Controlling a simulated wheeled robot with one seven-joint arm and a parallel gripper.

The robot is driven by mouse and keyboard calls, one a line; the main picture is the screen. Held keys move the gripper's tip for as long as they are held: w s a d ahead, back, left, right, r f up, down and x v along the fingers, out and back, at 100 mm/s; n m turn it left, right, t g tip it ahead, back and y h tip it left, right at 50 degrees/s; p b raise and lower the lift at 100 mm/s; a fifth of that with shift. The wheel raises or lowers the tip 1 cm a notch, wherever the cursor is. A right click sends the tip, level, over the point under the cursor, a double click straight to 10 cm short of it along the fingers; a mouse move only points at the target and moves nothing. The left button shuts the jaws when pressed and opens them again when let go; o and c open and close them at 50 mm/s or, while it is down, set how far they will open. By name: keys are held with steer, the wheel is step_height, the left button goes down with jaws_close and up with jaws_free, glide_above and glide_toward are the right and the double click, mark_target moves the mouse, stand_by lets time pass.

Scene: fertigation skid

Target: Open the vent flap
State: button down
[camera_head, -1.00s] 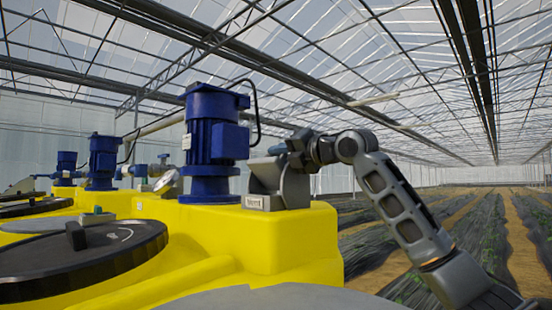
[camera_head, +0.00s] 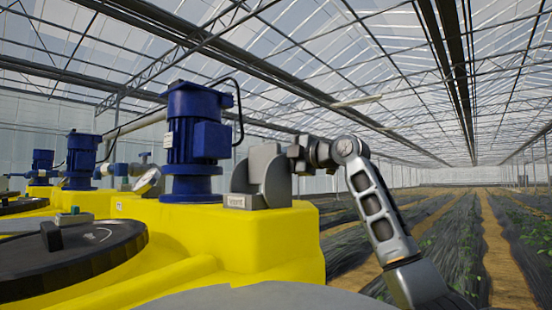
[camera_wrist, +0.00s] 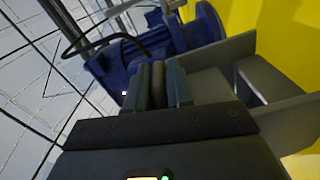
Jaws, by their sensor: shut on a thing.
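The grey vent housing (camera_head: 258,202) with a "Vent" label stands on the yellow tank's right end in the head view. Its grey flap (camera_head: 263,160) stands raised and steep between the rounded side plates. Grey plates of the vent (camera_wrist: 280,108) also show at the right of the wrist view. My gripper (camera_wrist: 157,88) is shut on a narrow brownish bar, seemingly the flap's handle, with a finger on each side. In the head view my wrist reaches the vent from the right, and the fingertips are largely hidden behind it.
A blue motor pump (camera_head: 195,140) stands close left of the vent, with a dark cable arching beside it. The yellow tank (camera_head: 240,242) has a black round lid (camera_head: 65,258) at left. Open space over crop rows lies to the right.

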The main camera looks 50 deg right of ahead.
steer(key=shift+d+r, duration=0.1)
steer(key=shift+d, duration=0.45)
steer(key=c, duration=1.1)
jaws_free()
steer(key=shift+f, duration=0.2)
steer(key=s+b, duration=0.2)
steer(key=s, duration=0.6)
steer(key=shift+d, duration=0.1)
